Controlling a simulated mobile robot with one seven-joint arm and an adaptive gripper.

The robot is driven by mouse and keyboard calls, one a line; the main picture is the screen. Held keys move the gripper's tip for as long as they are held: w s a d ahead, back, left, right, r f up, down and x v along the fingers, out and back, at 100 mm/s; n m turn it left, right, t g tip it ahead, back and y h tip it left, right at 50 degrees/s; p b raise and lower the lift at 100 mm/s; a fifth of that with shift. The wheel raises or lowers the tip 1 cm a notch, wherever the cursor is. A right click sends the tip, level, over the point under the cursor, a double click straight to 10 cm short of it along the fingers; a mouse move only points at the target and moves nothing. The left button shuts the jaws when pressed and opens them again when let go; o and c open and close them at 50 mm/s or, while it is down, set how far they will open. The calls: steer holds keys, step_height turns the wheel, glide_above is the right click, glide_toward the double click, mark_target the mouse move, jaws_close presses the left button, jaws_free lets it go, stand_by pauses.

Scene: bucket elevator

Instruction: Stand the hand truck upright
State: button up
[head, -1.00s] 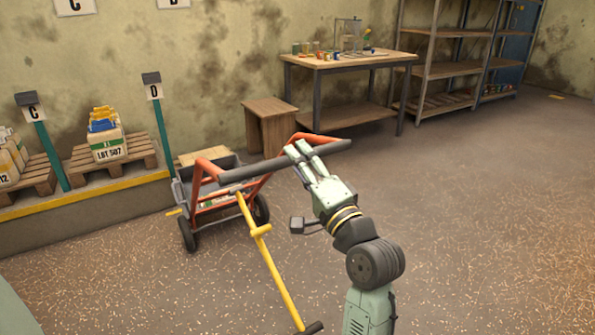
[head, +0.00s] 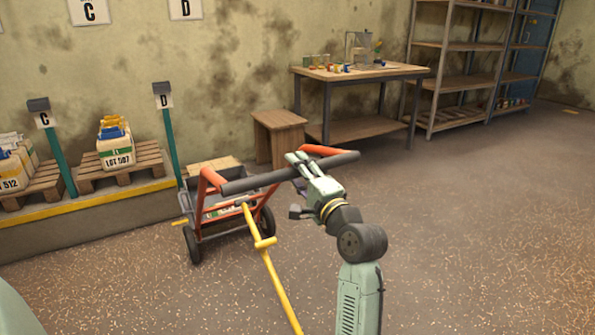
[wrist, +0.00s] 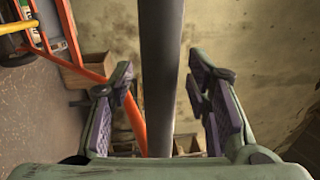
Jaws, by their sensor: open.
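The hand truck has an orange frame (head: 208,180), dark wheels (head: 192,244) and a thick dark handle bar (head: 245,184). It leans back toward me, its handle end raised off the floor. A pale box shows low inside the frame, partly hidden. A yellow bar (head: 272,268) slants from the frame down toward me. My gripper (head: 296,160) is at the right half of the handle bar. In the wrist view the handle bar (wrist: 162,40) runs between the open fingers of my gripper (wrist: 160,85), with a gap on both sides.
Pallets with labelled sacks (head: 116,145) stand on a yellow-edged ledge (head: 110,198) at left, with green sign posts (head: 168,140). A wooden stool (head: 280,138), a workbench (head: 365,72) and shelving (head: 455,45) stand behind. The floor at right is clear.

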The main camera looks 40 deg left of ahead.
steer(key=shift+a, duration=0.1)
steer(key=shift+c, duration=0.5)
jaws_close()
stand_by(0.4)
